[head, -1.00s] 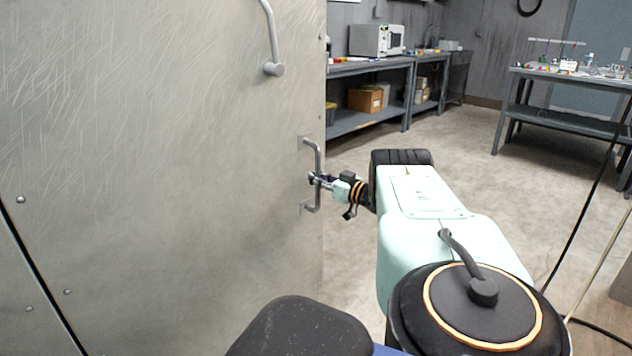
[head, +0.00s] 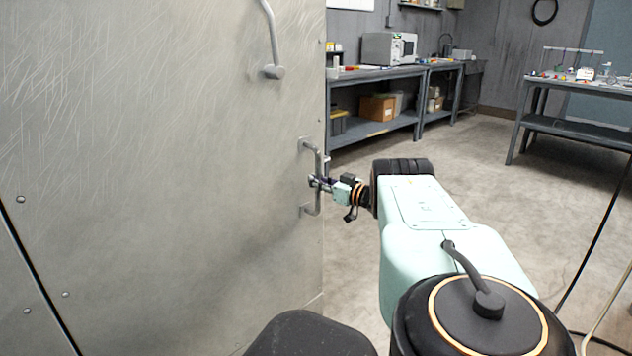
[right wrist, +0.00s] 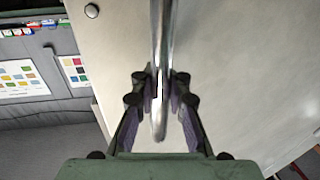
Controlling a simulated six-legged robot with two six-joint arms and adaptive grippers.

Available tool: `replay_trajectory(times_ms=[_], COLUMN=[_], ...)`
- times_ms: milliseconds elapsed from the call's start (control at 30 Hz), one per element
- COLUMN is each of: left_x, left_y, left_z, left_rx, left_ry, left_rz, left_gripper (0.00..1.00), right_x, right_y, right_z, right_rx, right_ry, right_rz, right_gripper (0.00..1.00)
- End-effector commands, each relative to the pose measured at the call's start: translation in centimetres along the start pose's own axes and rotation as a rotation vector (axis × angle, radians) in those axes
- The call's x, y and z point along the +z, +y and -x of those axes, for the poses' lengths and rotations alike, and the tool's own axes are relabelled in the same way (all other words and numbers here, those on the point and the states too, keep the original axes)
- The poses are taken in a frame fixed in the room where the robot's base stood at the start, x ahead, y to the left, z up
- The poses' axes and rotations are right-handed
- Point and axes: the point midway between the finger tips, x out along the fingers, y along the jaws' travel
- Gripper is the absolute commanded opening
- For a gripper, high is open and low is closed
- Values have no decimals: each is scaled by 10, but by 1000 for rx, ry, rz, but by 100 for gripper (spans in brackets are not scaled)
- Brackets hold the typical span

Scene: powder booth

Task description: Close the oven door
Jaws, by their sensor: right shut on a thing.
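The oven door (head: 160,170) is a large scratched metal panel filling the left of the head view. It stands open, with its free edge towards the room. A vertical bar handle (head: 317,195) sits near that edge, and another handle (head: 271,45) shows higher up. My right gripper (head: 318,183) is shut around the vertical bar handle. In the right wrist view the bar (right wrist: 161,50) runs between the two fingers (right wrist: 160,95), with the door face (right wrist: 235,70) behind. My left gripper is not in view.
Workbenches (head: 385,72) with a microwave (head: 388,48) and boxes stand at the back. Another table (head: 580,125) with small items is at the right. Dark cables hang at the right edge. The concrete floor (head: 460,160) between is clear.

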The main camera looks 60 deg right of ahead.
Motion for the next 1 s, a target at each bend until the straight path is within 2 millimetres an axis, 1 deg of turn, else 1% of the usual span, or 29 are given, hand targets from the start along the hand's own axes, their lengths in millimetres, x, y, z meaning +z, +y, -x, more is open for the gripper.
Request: replay_trajectory(times_ms=[33, 200, 233, 533, 867, 1000], left_x=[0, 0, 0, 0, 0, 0], left_y=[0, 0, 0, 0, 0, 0], left_z=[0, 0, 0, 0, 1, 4], left_rx=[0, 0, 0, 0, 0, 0], left_ry=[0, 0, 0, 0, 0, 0], left_rz=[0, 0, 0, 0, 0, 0], left_gripper=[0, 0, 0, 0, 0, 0], right_x=[-2, -3, -3, -2, -2, -2], right_y=[3, 3, 3, 3, 2, 2], right_z=[0, 0, 0, -1, -1, 1], right_rx=[8, 9, 9, 3, 2, 6], right_ry=[3, 4, 5, 4, 3, 3], right_rz=[2, 2, 2, 1, 1, 0], right_gripper=[0, 0, 12, 37, 38, 38])
